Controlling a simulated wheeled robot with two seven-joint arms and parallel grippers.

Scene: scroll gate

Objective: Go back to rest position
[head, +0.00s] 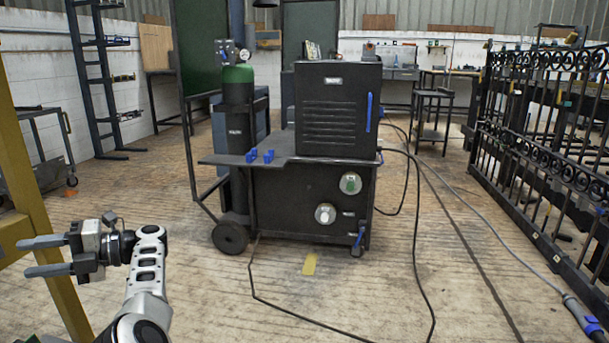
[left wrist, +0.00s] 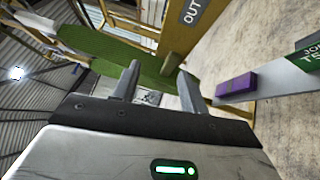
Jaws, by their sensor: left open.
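My left gripper (head: 42,257) is at the lower left of the head view, its two fingers apart and pointing left beside a yellow post (head: 45,240). In the left wrist view, the fingers of my left gripper (left wrist: 163,82) are spread with nothing between them. My right gripper is not in view.
A black welding cart (head: 310,200) with a green-topped gas cylinder (head: 238,120) stands ahead. A black scroll gate (head: 545,150) is at the right. Cables cross the wooden floor (head: 200,300). The wrist view shows a green surface (left wrist: 110,52) and a purple block (left wrist: 237,85).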

